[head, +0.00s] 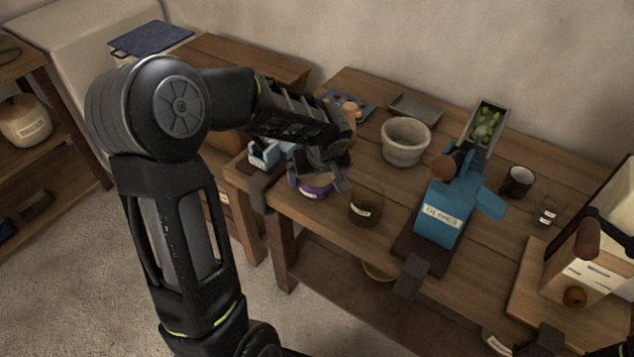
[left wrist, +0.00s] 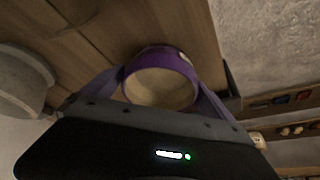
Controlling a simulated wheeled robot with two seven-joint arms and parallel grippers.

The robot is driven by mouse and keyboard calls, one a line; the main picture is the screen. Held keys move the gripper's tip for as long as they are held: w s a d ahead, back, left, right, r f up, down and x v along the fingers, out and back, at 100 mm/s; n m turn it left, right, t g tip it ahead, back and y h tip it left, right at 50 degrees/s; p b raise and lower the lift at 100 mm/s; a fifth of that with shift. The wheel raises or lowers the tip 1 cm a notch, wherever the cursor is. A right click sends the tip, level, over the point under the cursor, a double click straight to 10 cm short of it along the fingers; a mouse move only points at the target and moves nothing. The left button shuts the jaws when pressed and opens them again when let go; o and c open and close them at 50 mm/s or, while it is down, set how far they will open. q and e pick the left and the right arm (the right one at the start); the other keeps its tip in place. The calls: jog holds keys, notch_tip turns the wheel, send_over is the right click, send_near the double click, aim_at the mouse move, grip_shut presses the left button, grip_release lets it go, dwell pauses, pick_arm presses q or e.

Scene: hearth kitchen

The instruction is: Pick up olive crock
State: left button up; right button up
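A small round purple crock (head: 317,191) with a pale label stands on the wooden table near its left front edge; I cannot read the label. My left gripper (head: 318,180) reaches down over it, one finger on each side, and partly hides it. In the left wrist view the crock's purple rim (left wrist: 160,106) and pale beige top lie between the two fingers (left wrist: 160,85). The fingers are apart and very close to its sides; firm contact does not show. The crock appears to rest on the table. My right gripper is not in view.
A dark labelled jar (head: 365,209) stands just right of the crock. A stone mortar (head: 405,142) is behind it. A blue machine (head: 441,212) marked OLIVES, with a tray of green olives (head: 487,127), stands farther right. A dark mug (head: 517,181) is beyond.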

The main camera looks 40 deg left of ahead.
aim_at(317, 182)
pick_arm(q)
jog(key=c, duration=1.5)
jog(key=shift+o, duration=0.2)
jog(key=shift+r, duration=0.1)
notch_tip(317, 182, up, 10)
dwell(0.5)
